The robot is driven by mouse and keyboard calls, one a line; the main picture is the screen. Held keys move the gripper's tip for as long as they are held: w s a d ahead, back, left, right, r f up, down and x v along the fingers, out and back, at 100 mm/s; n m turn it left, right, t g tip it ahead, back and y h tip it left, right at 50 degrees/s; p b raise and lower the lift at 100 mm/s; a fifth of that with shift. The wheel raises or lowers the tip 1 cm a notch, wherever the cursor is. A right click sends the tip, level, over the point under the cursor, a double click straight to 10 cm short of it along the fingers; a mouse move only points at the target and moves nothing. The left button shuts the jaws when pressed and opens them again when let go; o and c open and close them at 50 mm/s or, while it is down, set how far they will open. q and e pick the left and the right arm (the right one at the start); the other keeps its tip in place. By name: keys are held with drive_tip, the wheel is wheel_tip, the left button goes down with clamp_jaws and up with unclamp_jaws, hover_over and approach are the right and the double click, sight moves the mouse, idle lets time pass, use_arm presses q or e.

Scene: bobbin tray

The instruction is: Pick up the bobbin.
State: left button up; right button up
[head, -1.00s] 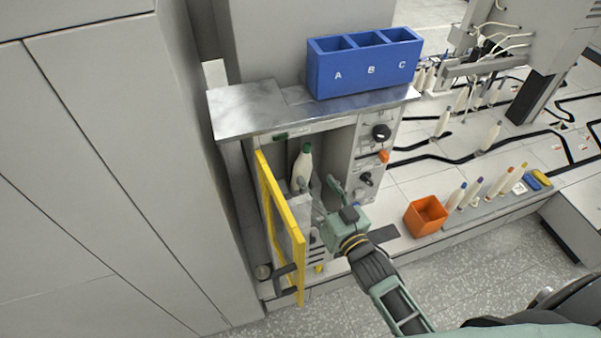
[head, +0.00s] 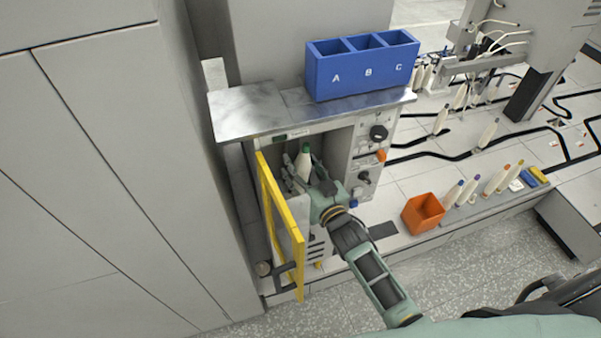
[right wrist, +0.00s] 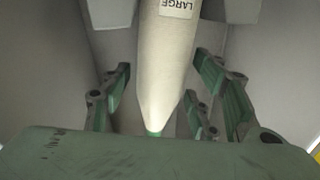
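The bobbin (head: 304,160) is cream white with a green tip and stands in the open compartment of the grey cabinet. In the right wrist view the bobbin (right wrist: 168,60) bears a label reading "LARGE", its green tip near my palm. My right gripper (head: 304,175) reaches into the compartment from the front. In the wrist view its fingers (right wrist: 165,98) are spread to either side of the bobbin, with gaps showing between them and it. The gripper hides the bobbin's lower part in the head view. My left gripper is not in view.
A yellow-edged door (head: 281,225) stands open just left of my right arm. A control panel with knobs (head: 378,133) flanks the compartment on the right. A blue three-part bin (head: 362,82) stands on the metal top (head: 245,112). An orange box (head: 423,214) and more bobbins (head: 495,180) are farther right.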

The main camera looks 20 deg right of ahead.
sight(303, 149)
drive_tip(key=c, duration=1.1)
drive_tip(key=shift+s+r, duration=0.1)
drive_tip(key=shift+r, duration=0.05)
drive_tip(key=shift+s+d+r+b, duration=0.1)
drive_tip(key=shift+r+b, duration=0.05)
drive_tip(key=shift+b, duration=0.15)
drive_tip(key=r, duration=0.6)
drive_tip(key=shift+s+r+b, duration=0.2)
drive_tip(key=shift+r+b, duration=0.05)
drive_tip(key=shift+b, duration=0.1)
drive_tip(key=s+d+b, duration=0.1)
drive_tip(key=s+d, duration=0.1)
drive_tip(key=s, duration=0.4)
drive_tip(key=s+d+b, duration=0.1)
drive_tip(key=s+d, duration=0.1)
drive_tip(key=s, duration=0.4)
drive_tip(key=s+d+b, duration=0.1)
drive_tip(key=s+d, duration=0.1)
drive_tip(key=s, duration=0.4)
drive_tip(key=shift+s+d+b, duration=0.1)
drive_tip(key=shift+d+b, duration=0.05)
drive_tip(key=shift+b, duration=0.15)
